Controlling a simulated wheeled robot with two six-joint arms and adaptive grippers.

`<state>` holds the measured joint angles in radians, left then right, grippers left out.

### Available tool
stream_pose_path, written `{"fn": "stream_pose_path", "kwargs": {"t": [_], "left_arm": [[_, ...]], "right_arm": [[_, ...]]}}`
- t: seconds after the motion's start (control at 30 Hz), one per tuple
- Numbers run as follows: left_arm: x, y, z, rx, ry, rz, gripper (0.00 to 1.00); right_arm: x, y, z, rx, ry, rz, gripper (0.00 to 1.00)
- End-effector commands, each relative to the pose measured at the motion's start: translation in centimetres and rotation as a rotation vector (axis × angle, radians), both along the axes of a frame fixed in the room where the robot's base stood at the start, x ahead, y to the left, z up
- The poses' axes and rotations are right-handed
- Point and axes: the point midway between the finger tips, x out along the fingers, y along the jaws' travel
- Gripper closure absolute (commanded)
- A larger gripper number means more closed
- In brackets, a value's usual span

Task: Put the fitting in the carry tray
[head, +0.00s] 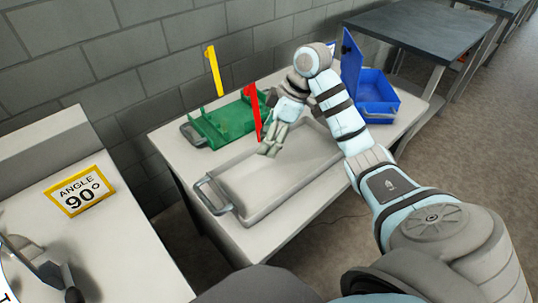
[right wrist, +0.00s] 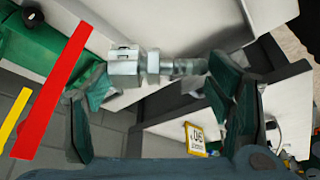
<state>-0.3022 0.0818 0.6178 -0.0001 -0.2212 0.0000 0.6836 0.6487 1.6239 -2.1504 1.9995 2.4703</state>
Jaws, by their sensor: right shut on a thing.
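A long grey tray (head: 285,180) with a loop handle at its left end lies on the white table and looks like the carry tray. My right gripper (head: 268,150) hangs over its far side, pointing down. In the right wrist view, the right gripper (right wrist: 158,80) is shut on a silvery metal fitting (right wrist: 126,67), which lies crosswise between the two fingers. The fitting has a blocky end, a collar and a narrower stem. In the head view the fitting cannot be made out. My left gripper is not in view.
A green tray (head: 215,125) with a red upright (head: 254,110) and a yellow upright (head: 213,70) stands behind the grey tray. An open blue box (head: 376,108) stands at right. A yellow-framed "ANGLE 90°" sign (head: 80,192) is on the left table.

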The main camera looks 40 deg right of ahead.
Motion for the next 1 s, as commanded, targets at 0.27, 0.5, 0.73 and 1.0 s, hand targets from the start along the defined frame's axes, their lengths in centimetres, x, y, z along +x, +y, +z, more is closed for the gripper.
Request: {"fn": "stream_pose_path", "kwargs": {"t": [0.27,0.5,0.73,1.0], "left_arm": [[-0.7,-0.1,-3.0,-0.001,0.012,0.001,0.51],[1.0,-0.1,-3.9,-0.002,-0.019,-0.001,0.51],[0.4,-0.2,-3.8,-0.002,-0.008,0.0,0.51],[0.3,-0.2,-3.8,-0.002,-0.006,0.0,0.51]], "right_arm": [[0.7,0.1,-8.6,0.002,0.008,0.0,0.6],[0.7,0.2,-12.7,0.002,0.008,0.0,0.6],[0.7,0.1,-13.1,0.002,0.005,0.001,0.6],[0.7,0.1,-13.3,0.001,0.006,0.0,0.06]]}}
